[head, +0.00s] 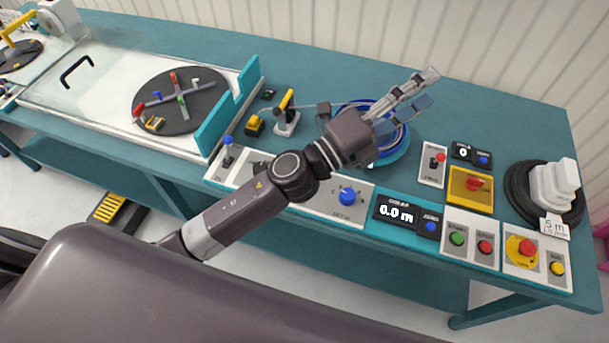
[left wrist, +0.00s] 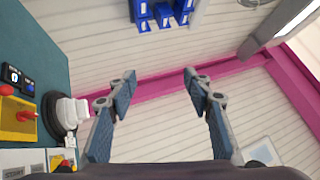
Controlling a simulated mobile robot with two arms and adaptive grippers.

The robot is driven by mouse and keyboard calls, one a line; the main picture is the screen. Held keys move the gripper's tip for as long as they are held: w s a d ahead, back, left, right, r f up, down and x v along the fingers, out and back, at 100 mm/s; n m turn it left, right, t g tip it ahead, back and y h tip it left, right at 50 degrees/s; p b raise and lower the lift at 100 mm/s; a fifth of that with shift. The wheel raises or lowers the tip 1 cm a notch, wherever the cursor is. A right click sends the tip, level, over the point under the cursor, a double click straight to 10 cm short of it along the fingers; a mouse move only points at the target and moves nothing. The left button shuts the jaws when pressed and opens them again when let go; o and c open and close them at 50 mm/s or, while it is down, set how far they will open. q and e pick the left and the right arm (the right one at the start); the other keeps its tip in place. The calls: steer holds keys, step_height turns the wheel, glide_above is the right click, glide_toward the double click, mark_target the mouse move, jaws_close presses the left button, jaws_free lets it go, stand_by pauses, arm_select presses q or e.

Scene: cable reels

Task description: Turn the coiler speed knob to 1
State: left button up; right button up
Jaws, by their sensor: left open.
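A round blue knob (head: 347,196) with marks around it sits on a light panel at the front of the bench. Its label and setting are too small to read, so I cannot tell whether it is the coiler speed knob. My left gripper (head: 418,94) is open and empty, raised above the bench past the knob, pointing to the back right. In the left wrist view my left gripper (left wrist: 160,84) shows its two fingers wide apart with nothing between them. The knob is not in that view. My right gripper is not in view.
A display (head: 396,211) reading 0.0 m stands right of the knob. Beyond are green and red buttons, a yellow switch box (head: 470,188), an emergency stop (head: 526,247) and white stacked weights (head: 555,185). My left forearm passes over the panel left of the knob.

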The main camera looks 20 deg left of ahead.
arm_select(q)
steer(key=s+d+f+m+g+h, duration=0.1)
steer(key=s+d+m+g+h, duration=0.3)
steer(key=s+d+m+g, duration=0.6)
steer(key=a+f+m+g+y, duration=0.4)
steer(key=f+m+g+y, duration=0.2)
steer(key=f+m, duration=0.7)
steer(key=w+a+f+m+y, duration=0.1)
steer(key=w+a+f+y, duration=0.1)
steer(key=a, duration=0.6)
steer(key=w+a+f+m+y, duration=0.1)
steer(key=a+f+y, duration=0.3)
steer(key=a, duration=0.5)
steer(key=w+a+f+m+y+p, duration=0.1)
steer(key=w+a+f+y, duration=0.2)
steer(key=a+y, duration=0.3)
steer(key=shift+w+a+f+y, duration=0.15)
steer(key=shift+w+a+y, duration=0.05)
steer(key=shift+a, duration=0.45)
steer(key=shift+w+a+f+y, duration=0.1)
steer(key=shift+w+a+y, duration=0.1)
steer(key=shift+a, duration=0.4)
steer(key=shift+a+f, duration=0.2)
steer(key=shift+a, duration=0.1)
step_height(320, 180, down, 6)
steer(key=shift+d+r+p, duration=0.1)
steer(key=shift+p, duration=1)
steer(key=shift+f, duration=0.75)
